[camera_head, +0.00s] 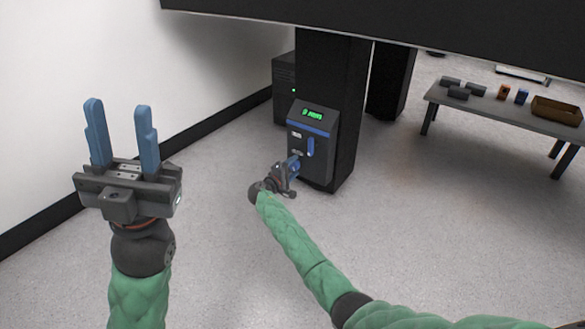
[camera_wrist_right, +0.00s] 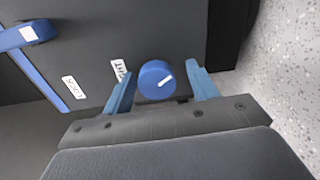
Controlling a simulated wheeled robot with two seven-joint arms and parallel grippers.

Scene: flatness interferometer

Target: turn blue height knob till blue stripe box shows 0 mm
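The dark box (camera_head: 318,146) with a blue stripe (camera_head: 311,129) is mounted on a black column. Its display (camera_head: 312,113) glows green; the characters are too small to read surely. The round blue knob (camera_wrist_right: 157,80) with a white pointer mark shows in the right wrist view. In that view my right gripper (camera_wrist_right: 159,72) is open, one finger on each side of the knob, with a narrow gap visible on both sides. My left gripper (camera_head: 118,106) is open, empty and raised, far from the box.
A blue lever (camera_head: 310,147) sits on the box's face, near a LOCK label (camera_wrist_right: 73,87). A grey table (camera_head: 480,106) with small blocks and a brown tray (camera_head: 557,110) stands at the right. A dark slab (camera_head: 400,25) overhangs the column. The middle floor is clear.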

